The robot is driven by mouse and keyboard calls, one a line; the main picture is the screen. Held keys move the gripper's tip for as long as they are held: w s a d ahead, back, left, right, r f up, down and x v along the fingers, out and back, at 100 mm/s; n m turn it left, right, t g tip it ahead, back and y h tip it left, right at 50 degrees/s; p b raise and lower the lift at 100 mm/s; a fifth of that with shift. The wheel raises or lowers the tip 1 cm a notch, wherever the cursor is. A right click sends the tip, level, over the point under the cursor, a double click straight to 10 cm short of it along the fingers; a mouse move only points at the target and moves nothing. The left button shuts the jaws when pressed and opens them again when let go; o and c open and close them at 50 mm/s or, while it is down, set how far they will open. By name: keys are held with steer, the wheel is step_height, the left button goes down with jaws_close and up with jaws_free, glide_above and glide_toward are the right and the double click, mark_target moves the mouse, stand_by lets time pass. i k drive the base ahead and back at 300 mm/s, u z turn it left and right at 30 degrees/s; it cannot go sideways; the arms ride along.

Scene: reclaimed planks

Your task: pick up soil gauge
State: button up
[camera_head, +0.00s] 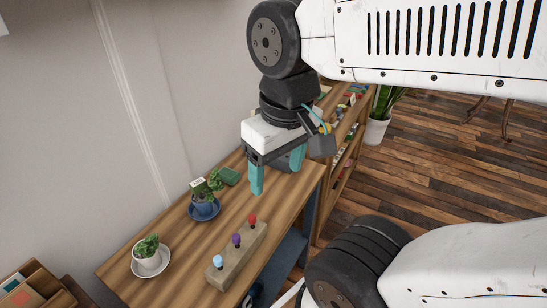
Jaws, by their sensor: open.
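A small upright piece with a pale face (197,183), which looks like the soil gauge, stands among the leaves of a plant in a blue pot (203,206) on the wooden table. Its lower part is hidden by leaves and pot. My gripper (277,178) has two teal fingers spread apart, with nothing seen between them. It hangs over the table, to the right of the blue pot and apart from it.
A wooden block (237,257) with blue, purple and red knobs lies along the table's front. A white potted plant (147,262) sits on a saucer at left. A shelf (340,150) stands at back right.

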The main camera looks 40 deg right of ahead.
mark_target(197, 186)
steer(key=u, duration=1.9)
steer(key=k, duration=0.5)
steer(key=z, duration=1.3)
steer(key=i, duration=0.5)
